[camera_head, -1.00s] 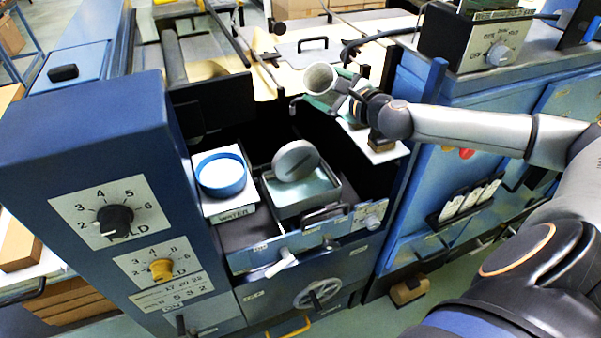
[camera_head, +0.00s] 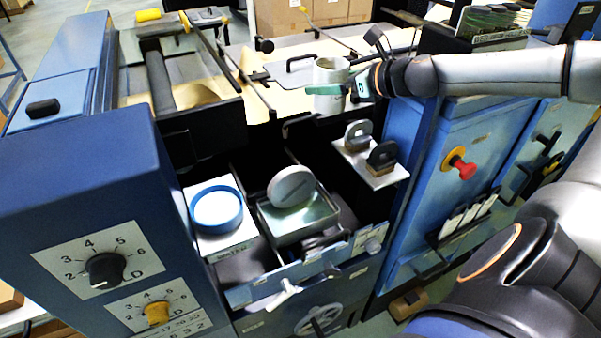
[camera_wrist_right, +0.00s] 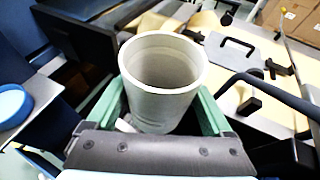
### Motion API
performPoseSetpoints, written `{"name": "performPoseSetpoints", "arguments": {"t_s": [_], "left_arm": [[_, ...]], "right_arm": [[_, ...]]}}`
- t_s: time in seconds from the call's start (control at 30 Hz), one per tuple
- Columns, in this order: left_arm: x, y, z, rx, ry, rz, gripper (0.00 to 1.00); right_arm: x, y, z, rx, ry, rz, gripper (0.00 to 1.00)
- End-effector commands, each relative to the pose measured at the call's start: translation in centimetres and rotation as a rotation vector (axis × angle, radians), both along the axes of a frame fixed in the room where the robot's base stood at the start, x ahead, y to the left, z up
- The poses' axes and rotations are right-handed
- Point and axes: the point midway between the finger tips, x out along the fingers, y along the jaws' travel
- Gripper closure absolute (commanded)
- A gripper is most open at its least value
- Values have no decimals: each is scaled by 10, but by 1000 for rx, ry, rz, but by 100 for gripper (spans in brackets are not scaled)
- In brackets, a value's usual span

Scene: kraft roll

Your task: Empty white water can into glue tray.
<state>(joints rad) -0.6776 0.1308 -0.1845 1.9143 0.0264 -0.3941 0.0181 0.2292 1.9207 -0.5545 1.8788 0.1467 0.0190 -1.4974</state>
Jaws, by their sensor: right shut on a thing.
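The white water can (camera_head: 331,76) is upright in my right gripper (camera_head: 326,90), high above the back of the machine. In the right wrist view the can (camera_wrist_right: 160,100) stands between the green fingers of the gripper (camera_wrist_right: 160,112), its open mouth facing the camera. The inside looks grey; I cannot tell how much water is in it. The glue tray (camera_head: 312,229) is a grey metal pan in the open bay, lower and left of the can. A round grey disc (camera_head: 291,186) stands in it. My left gripper is not in view.
A blue-rimmed round dish (camera_head: 216,209) sits on a white plate left of the tray. A red knob (camera_head: 464,169) is on the blue cabinet. Dark open space lies between can and tray.

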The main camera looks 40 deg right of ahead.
Motion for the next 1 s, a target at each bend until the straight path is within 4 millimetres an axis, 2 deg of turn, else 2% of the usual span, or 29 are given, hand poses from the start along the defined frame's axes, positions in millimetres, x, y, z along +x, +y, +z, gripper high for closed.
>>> {"name": "performPoseSetpoints", "arguments": {"t_s": [0.47, 1.0], "left_arm": [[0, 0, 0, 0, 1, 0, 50], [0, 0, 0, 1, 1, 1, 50]], "right_arm": [[-1, 0, 41, 19, 8, -2, 98], [-1, 0, 43, 22, 7, -1, 98]]}}
